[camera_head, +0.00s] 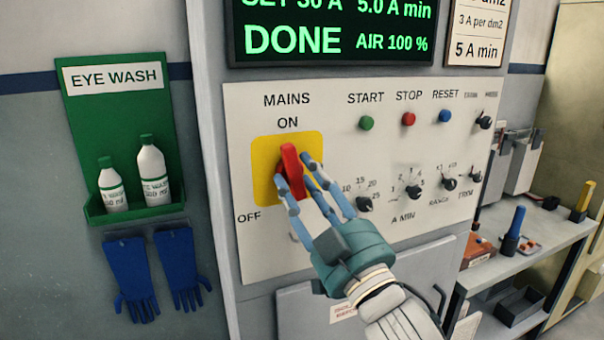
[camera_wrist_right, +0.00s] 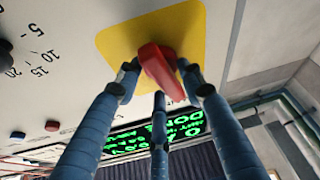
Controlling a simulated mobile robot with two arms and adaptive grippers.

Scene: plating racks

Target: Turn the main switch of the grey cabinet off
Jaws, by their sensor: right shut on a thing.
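The main switch is a red handle (camera_head: 290,165) on a yellow square plate (camera_head: 262,158), under the words MAINS and ON; OFF is printed at the plate's lower left. The handle stands nearly upright, its top toward ON. My right gripper (camera_head: 295,172) is shut on the handle, with fingers on both sides of it. In the right wrist view the handle (camera_wrist_right: 160,72) sits between the blue fingertips of the gripper (camera_wrist_right: 157,76), with a third finger below. The grey cabinet's white panel (camera_head: 350,235) carries the switch. My left gripper is not in view.
The display (camera_head: 330,30) above reads DONE. START, STOP (camera_head: 408,118) and RESET buttons and several black knobs (camera_head: 414,191) lie right of the switch, close to my fingers. An eye wash station (camera_head: 110,85) and blue gloves (camera_head: 125,265) hang left. A shelf (camera_head: 530,250) stands at right.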

